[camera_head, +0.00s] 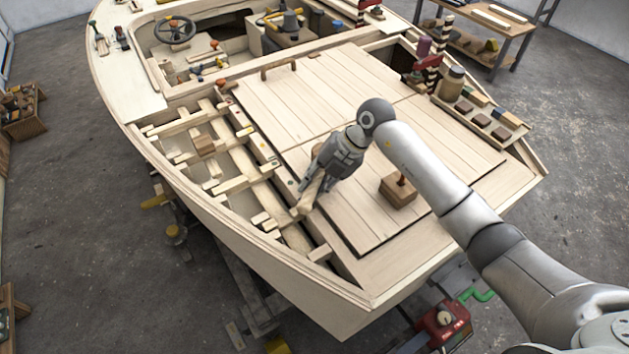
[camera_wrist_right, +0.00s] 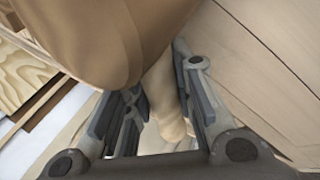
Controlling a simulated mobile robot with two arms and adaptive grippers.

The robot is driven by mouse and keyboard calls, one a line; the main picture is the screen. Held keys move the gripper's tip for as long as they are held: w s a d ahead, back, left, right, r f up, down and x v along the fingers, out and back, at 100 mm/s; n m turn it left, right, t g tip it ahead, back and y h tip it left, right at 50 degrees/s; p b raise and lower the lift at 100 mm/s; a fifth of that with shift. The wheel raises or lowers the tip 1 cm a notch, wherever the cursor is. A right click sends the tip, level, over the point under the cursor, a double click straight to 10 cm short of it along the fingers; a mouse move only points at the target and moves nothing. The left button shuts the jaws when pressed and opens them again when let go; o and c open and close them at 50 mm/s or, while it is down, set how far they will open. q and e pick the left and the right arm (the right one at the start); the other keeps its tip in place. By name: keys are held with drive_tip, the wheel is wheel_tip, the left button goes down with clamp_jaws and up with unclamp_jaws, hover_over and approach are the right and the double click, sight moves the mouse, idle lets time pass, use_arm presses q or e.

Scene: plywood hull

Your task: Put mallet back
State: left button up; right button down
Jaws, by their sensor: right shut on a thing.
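My right gripper (camera_head: 310,188) reaches over the left edge of the deck panel, pointing down and to the left. It is shut on the pale wooden handle of the mallet (camera_head: 305,204), whose rounded end sticks out past the fingers. In the right wrist view the handle (camera_wrist_right: 165,100) runs between my right gripper's fingers (camera_wrist_right: 152,110). A large brown rounded mass, apparently the mallet head (camera_wrist_right: 115,35), fills the upper left close to the camera. In the head view the gripper hides most of the mallet. My left gripper is not in view.
A brown block with an upright knob (camera_head: 398,191) sits on the deck panel (camera_head: 350,215) under my forearm. Open framing with cross ribs (camera_head: 205,147) lies left of the gripper. A rack with jars and blocks (camera_head: 490,118) stands along the right edge. The panel's upper middle is clear.

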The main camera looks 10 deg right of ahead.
drive_tip(key=shift+f, duration=0.15)
drive_tip(key=c, duration=1.2)
unclamp_jaws()
drive_tip(key=shift+o, duration=0.2)
drive_tip(key=shift+f, duration=0.1)
drive_tip(key=v, duration=1.2)
